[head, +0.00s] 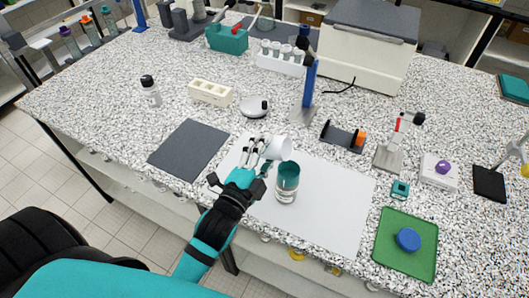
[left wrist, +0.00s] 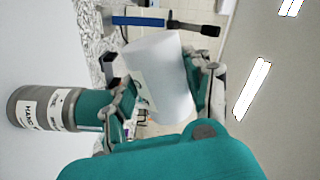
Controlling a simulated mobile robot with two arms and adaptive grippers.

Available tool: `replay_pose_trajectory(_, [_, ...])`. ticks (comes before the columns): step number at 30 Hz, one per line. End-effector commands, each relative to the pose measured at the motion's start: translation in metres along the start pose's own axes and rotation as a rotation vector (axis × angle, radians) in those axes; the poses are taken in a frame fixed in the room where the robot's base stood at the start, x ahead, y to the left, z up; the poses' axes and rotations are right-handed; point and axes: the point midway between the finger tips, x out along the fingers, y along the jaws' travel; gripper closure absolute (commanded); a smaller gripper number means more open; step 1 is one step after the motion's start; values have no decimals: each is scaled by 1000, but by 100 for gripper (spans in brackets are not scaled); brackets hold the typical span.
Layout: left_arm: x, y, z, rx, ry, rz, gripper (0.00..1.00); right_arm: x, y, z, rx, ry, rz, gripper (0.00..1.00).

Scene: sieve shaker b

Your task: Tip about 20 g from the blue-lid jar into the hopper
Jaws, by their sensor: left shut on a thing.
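My left gripper (head: 260,152) is shut on a white jar (head: 278,148), holding it tilted above the white mat, up and left of the hopper. The jar carries a label and also shows between the fingers in the left wrist view (left wrist: 160,80). I cannot make out its contents or any stream. The hopper (head: 287,184), a grey labelled cylinder with a teal upper part, stands upright on the mat; it also shows in the left wrist view (left wrist: 50,108). The blue lid (head: 408,239) lies apart on the green tray (head: 393,262). My right gripper is out of view.
The white mat (head: 330,215) is mostly bare right of the hopper. A dark grey mat (head: 188,149) lies to the left. Behind stand a blue post stand (head: 308,92), a computer mouse-like white item (head: 256,107) and a cream rack (head: 210,93). A small teal item (head: 400,190) sits right.

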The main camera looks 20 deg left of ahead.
Motion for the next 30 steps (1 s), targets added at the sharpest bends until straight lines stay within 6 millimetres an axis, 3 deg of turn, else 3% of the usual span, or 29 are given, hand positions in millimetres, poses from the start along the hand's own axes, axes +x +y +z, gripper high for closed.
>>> replay_pose_trajectory(5, [0,3,0,55,2,-1,90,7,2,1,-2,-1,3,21])
replay_pose_trajectory(30, [0,-8,-10,316,1,0,90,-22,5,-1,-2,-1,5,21])
